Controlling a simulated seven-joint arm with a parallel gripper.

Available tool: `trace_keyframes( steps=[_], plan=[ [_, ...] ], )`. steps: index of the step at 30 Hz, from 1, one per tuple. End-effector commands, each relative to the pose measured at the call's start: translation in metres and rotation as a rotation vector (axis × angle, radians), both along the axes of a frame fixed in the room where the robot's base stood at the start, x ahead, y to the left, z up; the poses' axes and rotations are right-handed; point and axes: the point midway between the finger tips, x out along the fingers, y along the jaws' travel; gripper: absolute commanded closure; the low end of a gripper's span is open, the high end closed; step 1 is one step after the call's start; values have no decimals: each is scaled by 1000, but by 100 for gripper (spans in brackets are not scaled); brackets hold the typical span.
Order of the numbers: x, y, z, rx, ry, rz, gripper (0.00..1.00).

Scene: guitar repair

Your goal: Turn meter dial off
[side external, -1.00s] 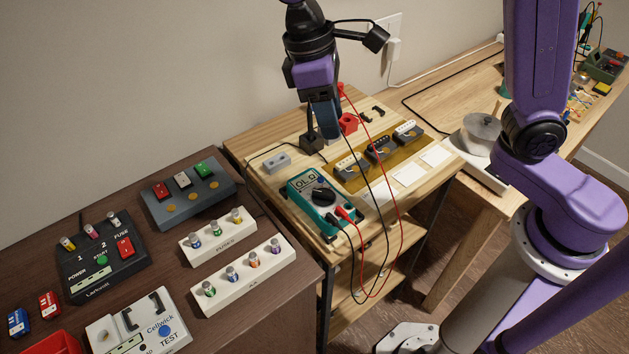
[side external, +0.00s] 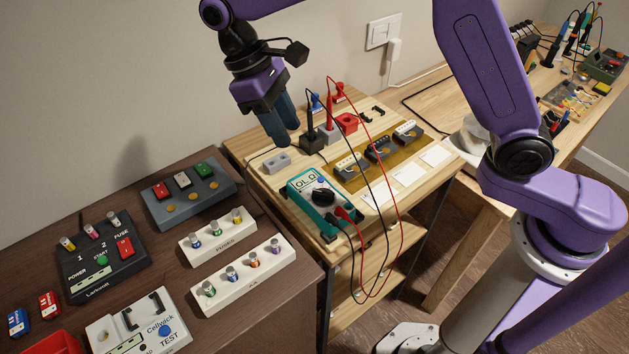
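The teal multimeter (side external: 309,219) lies on the light wooden bench. Its small screen reads "OL Ω". Its black dial (side external: 322,193) is in the middle of the face; the pointer's exact setting is too small to tell. Red and black leads plug into its lower end. My gripper (side external: 285,140) is above the bench, up and left of the meter, pointing down and apart from the dial. Its fingers look close together, and I cannot tell whether there is a gap. I see nothing held in it.
A red probe (side external: 329,112) stands upright behind the meter, near a black block (side external: 311,143) and a red block (side external: 347,123). A grey box (side external: 277,162) sits left of the meter. Pickups (side external: 380,149) lie to the right. Leads loop over the bench's front.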

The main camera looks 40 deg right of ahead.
Motion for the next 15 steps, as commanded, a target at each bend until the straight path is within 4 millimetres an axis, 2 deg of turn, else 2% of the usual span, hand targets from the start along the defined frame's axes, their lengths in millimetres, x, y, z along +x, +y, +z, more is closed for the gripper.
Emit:
trace_keyframes(
  steps=[15],
  plan=[
    [-30,-22,-88,-3,4,-1,61]
  ],
)
